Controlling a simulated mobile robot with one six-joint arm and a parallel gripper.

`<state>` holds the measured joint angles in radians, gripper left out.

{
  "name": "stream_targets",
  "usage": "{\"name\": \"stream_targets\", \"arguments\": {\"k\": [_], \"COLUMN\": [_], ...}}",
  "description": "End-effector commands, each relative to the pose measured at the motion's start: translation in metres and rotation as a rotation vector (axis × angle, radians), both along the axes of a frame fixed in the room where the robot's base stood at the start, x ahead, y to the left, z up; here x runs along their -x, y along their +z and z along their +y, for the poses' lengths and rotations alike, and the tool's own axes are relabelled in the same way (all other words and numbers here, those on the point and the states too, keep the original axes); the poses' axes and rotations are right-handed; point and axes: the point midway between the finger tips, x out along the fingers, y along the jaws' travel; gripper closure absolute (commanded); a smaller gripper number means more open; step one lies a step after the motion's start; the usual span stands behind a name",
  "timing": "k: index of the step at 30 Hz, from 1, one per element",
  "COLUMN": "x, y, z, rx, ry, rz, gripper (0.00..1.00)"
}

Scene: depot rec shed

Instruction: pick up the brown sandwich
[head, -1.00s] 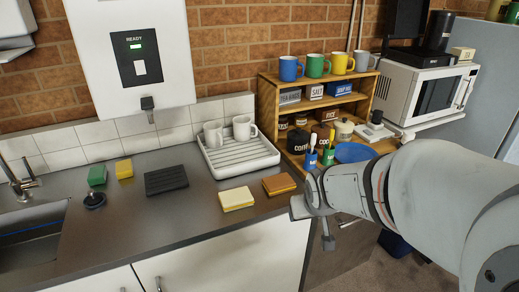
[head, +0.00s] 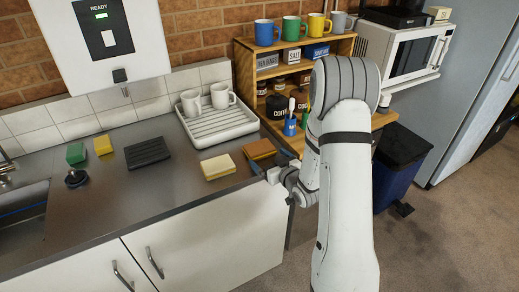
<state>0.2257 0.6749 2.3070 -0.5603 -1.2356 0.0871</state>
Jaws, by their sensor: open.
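The brown sandwich (head: 260,149) lies flat on the steel counter (head: 130,212), near its right end and front edge. A pale yellow sandwich (head: 218,167) lies just left of it. My gripper (head: 268,171) is open at the front edge of the counter, close to the near right side of the brown sandwich. No thing shows between its fingers. Part of the gripper is hidden behind my arm, and I cannot tell whether a finger touches the sandwich.
A white drying rack (head: 222,126) with two mugs stands behind the sandwiches. A wooden shelf (head: 245,84) with mugs and jars stands at the back right. A black ribbed mat (head: 147,152), green sponge (head: 76,153) and yellow sponge (head: 103,145) lie left. A blue bin (head: 393,180) stands on the floor.

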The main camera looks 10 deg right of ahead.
Motion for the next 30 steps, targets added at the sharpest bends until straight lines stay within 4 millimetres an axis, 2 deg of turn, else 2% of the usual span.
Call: {"name": "stream_targets", "arguments": {"k": [11,15,24,30], "x": [-0.047,-0.062,-0.066,-0.066], "y": [0.002,-0.004,-0.006,-0.006], "z": [0.019,0.024,0.025,0.025], "rx": [0.001,0.001,0.001,0.001], "ry": [0.003,0.001,0.000,0.001], "rz": [0.001,0.001,0.001,0.001], "gripper": [0.00,0.00,0.01,0.17]}}
